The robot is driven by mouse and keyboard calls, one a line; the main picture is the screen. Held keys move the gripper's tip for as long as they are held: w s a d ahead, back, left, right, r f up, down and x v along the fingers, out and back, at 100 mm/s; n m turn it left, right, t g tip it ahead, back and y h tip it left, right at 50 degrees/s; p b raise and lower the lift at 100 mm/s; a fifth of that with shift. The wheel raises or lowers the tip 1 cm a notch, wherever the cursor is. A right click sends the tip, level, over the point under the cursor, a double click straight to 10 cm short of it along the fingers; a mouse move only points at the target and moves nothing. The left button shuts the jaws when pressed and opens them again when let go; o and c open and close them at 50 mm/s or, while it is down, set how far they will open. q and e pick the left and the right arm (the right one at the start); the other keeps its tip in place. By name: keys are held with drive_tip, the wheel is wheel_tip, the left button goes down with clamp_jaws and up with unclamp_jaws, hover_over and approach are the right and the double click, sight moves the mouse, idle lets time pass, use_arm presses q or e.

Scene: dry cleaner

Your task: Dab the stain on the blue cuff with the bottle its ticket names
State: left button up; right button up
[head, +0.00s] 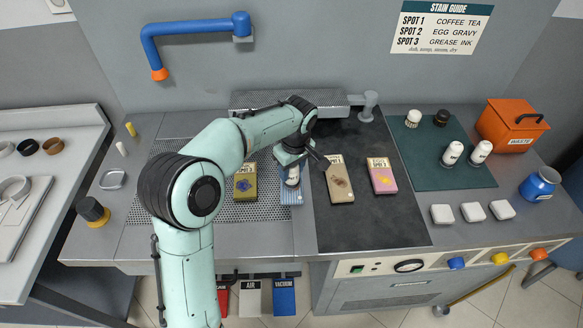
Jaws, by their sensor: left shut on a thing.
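My left gripper (293,162) is shut on a small white bottle (292,181), held over the blue striped cuff (291,199). The bottle and gripper hide most of that cuff, including its stain and ticket; I cannot tell whether the bottle touches it. Two more white bottles, one labelled bottle (452,154) and another (480,152), stand on the teal mat (425,176). The stain guide (440,27) on the wall reads SPOT 1 coffee tea, SPOT 2 egg gravy, SPOT 3 grease ink. My right gripper is out of view.
An olive cuff (244,193) lies left of the blue one; a beige cuff (340,188) and a pink cuff (382,180) lie right. An orange waste bin (508,127), a blue jar (540,184) and white pads (472,211) are at right. The dark board's front is clear.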

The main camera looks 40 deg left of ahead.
use_arm(q)
drive_tip(key=shift+r+p, duration=1.1)
drive_tip(key=shift+r, duration=0.85)
drive_tip(key=shift+r+p, duration=0.8)
drive_tip(key=shift+r, duration=0.75)
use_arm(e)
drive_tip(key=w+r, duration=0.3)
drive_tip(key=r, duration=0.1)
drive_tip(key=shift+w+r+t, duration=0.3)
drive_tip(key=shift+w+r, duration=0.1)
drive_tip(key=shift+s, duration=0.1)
